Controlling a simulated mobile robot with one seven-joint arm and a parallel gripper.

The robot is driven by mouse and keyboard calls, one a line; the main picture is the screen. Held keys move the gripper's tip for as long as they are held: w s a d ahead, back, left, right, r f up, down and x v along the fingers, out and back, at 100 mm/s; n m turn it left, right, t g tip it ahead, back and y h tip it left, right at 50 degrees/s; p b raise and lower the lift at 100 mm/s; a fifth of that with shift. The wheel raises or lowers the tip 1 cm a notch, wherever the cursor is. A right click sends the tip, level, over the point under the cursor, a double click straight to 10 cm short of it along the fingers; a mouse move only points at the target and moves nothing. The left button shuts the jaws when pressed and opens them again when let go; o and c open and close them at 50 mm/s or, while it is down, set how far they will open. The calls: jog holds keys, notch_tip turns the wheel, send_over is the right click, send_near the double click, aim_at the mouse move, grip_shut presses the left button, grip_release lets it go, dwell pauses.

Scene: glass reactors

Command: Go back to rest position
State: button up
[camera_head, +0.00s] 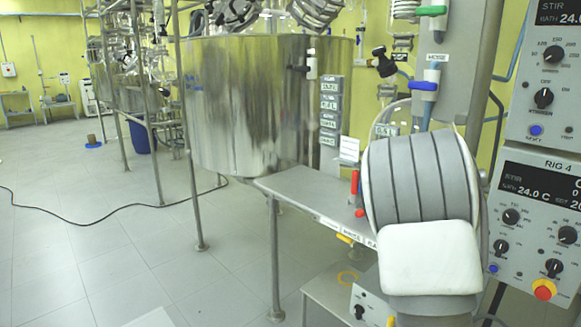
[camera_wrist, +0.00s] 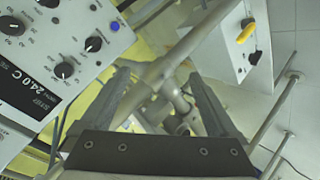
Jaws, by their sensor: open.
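My gripper (camera_wrist: 158,76) shows in the wrist view with its two dark fingers spread apart. It is open and no object is held between the fingers. Behind the fingers are grey metal frame tubes (camera_wrist: 172,62) and pipe fittings; I cannot tell how far off they are. In the head view, a grey and white part of my arm fills the right of centre, in front of the rig. My gripper does not show there.
A control panel labelled RIG 4 (camera_head: 522,235) stands right of my arm; a panel also shows in the wrist view (camera_wrist: 50,60). A steel vessel (camera_head: 240,110) and metal shelf (camera_head: 300,190) stand left of my arm. A cable (camera_head: 80,222) crosses open tiled floor (camera_head: 90,270).

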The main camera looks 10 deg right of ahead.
jog(key=s+a+r+y, duration=0.2)
jog(key=a+r, duration=0.1)
jog(key=a, duration=0.4)
jog(key=s+a+r+m+y, duration=0.1)
jog(key=s+a+r+y, duration=0.1)
jog(key=a+r+y, duration=0.3)
jog(key=s+a+r, duration=0.2)
jog(key=a, duration=0.6)
jog(key=s+a+r+g+y, duration=0.1)
jog(key=s+a+r, duration=0.25)
jog(key=s, duration=0.45)
jog(key=s+a+r+g+y, duration=0.1)
jog(key=s+a+r, duration=0.2)
jog(key=s+a, duration=0.35)
notch_tip(320, 180, up, 25)
jog(key=s+d+p, duration=0.2)
jog(key=p, duration=2.3)
jog(key=shift+s+r+h+p, duration=0.15)
jog(key=shift+s+h+p, duration=0.15)
jog(key=shift+s, duration=0.05)
